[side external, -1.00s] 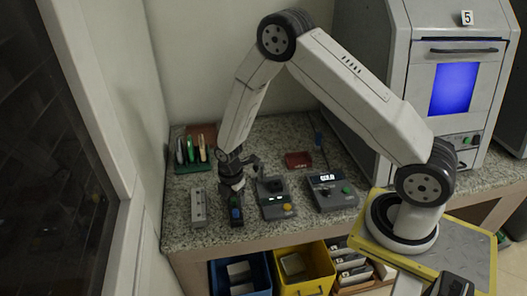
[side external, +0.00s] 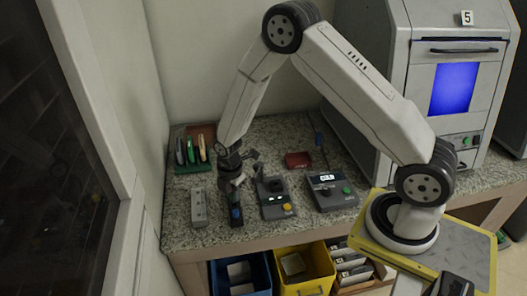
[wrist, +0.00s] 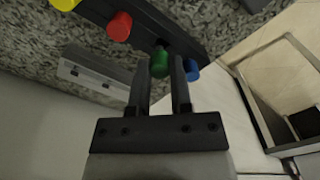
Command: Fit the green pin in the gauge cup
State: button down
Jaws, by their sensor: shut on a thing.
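The green pin (wrist: 160,63) shows in the wrist view between the tips of my gripper (wrist: 168,68), which is shut on it. The black pin rack (wrist: 165,31) lies behind it, with a blue pin (wrist: 191,70) close on the right and a red pin (wrist: 119,27) to the left. In the side view my gripper (side external: 231,176) is over the rack (side external: 236,216). I cannot tell whether the pin is clear of its hole. A grey unit (side external: 275,205) with a dark raised holder, which looks like the gauge cup, stands just right of the rack.
A light grey block (side external: 198,207) with holes lies left of the rack. A second grey unit (side external: 331,192) with a display and green button stands right. A green holder (side external: 195,165) and a red tray (side external: 298,160) are behind. Blue and yellow bins sit below the front edge.

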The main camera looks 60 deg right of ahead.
jog(key=s+r, duration=1.1)
jog(key=s, duration=0.3)
dwell(0.7)
jog(key=w+d+f, duration=0.1)
jog(key=w+d, duration=0.2)
jog(key=d, duration=0.4)
jog(key=w+d+f, duration=0.2)
jog(key=w+d, duration=0.2)
jog(key=d, duration=0.2)
jog(key=shift+w+d+f, duration=0.3)
jog(key=shift+d, duration=0.1)
jog(key=shift+f, duration=0.2)
